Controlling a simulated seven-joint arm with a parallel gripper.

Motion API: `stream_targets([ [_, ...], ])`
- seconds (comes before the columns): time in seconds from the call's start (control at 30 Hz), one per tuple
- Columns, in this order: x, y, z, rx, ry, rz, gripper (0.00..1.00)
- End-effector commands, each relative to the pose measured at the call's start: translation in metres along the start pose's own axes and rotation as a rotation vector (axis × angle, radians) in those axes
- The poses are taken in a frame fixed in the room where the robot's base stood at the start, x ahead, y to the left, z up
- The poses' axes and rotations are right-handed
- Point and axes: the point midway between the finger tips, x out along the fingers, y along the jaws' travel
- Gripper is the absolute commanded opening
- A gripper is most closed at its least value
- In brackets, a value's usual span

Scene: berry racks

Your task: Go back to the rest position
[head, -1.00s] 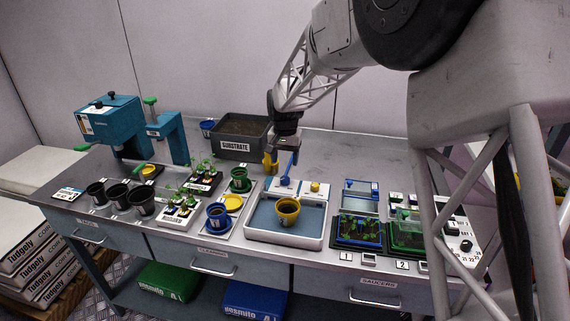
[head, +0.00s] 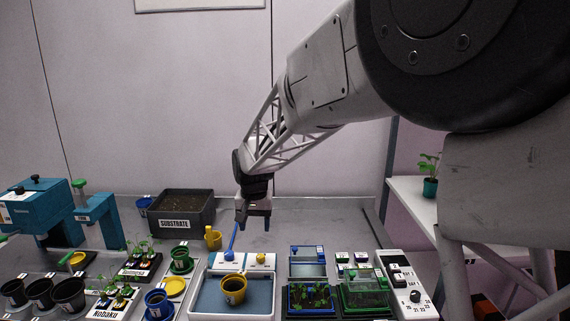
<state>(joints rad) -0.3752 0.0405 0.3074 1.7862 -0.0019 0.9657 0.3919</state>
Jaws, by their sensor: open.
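My gripper (head: 241,222) hangs at the end of my arm, pointing down over the back of the bench. Its jaws are open and nothing shows between them. It is above and behind the white tray (head: 196,308) with the blue basin. A yellow cup (head: 213,239) stands behind the tray, left of the gripper. I cannot tell the gripper's exact height above the bench.
A yellow pot (head: 233,290) stands in the basin. A grey substrate bin (head: 181,212) is at the back left. A teal machine (head: 38,208) and black pots (head: 68,296) are further left. Seedling trays (head: 312,298) and a control panel (head: 408,285) are right. The back right bench is clear.

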Motion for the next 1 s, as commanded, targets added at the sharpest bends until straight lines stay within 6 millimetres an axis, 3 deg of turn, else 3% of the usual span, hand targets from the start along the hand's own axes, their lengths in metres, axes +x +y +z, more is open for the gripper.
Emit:
stream_targets([
  [0.3,-0.046,0.078,0.059,0.005,0.038,-0.008,0.60],
  [0.53,-0.068,0.126,0.107,0.004,0.065,-0.010,0.60],
  [1.0,-0.090,0.207,0.219,0.005,0.119,-0.005,0.60],
])
